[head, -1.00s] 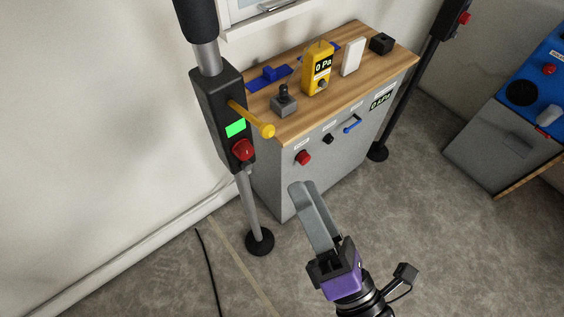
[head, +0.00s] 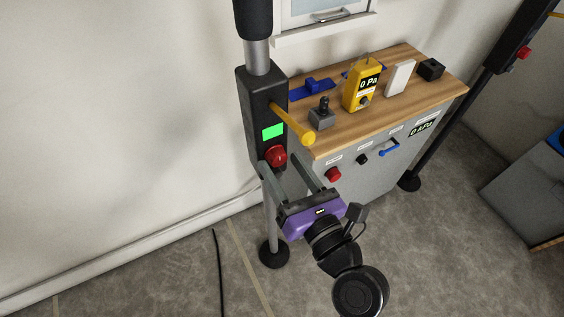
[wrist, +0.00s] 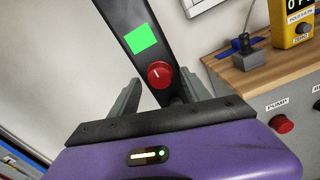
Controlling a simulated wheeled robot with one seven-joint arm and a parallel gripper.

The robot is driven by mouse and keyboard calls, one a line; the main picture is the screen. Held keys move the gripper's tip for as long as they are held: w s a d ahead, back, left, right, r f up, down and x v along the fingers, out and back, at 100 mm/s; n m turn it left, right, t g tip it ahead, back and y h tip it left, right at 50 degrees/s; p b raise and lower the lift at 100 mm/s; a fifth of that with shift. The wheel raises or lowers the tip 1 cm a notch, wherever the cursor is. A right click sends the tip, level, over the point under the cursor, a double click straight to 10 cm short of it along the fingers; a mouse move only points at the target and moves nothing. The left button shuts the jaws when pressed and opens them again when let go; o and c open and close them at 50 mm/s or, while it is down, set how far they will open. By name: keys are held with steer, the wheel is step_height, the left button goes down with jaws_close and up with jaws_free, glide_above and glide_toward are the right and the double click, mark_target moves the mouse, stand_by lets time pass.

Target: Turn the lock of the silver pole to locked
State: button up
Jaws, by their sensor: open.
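The silver pole (head: 257,57) stands left of the cabinet and carries a black box (head: 258,90) with a green screen (head: 273,131) and a yellow lever (head: 294,125). Its round red lock knob (head: 276,156) sits below the screen. In the wrist view the knob (wrist: 160,75) is ahead, near the centre, with a small white mark on its face. My gripper (head: 280,162) is open and empty, with its fingers to the left and right of the knob's line. I cannot tell whether the fingertips reach the knob. The knob's lower surroundings are partly hidden by my gripper.
A grey cabinet (head: 378,180) with a wooden top (head: 335,139) stands close on the right. Its front has a red button (head: 333,174) and a blue handle (head: 389,148). A wall is behind the pole. A black cable (head: 217,265) lies on the floor.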

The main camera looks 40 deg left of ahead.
steer(key=shift+w+a, duration=0.2)
steer(key=shift+a, duration=0.25)
steer(key=shift+c, duration=0.2)
jaws_close()
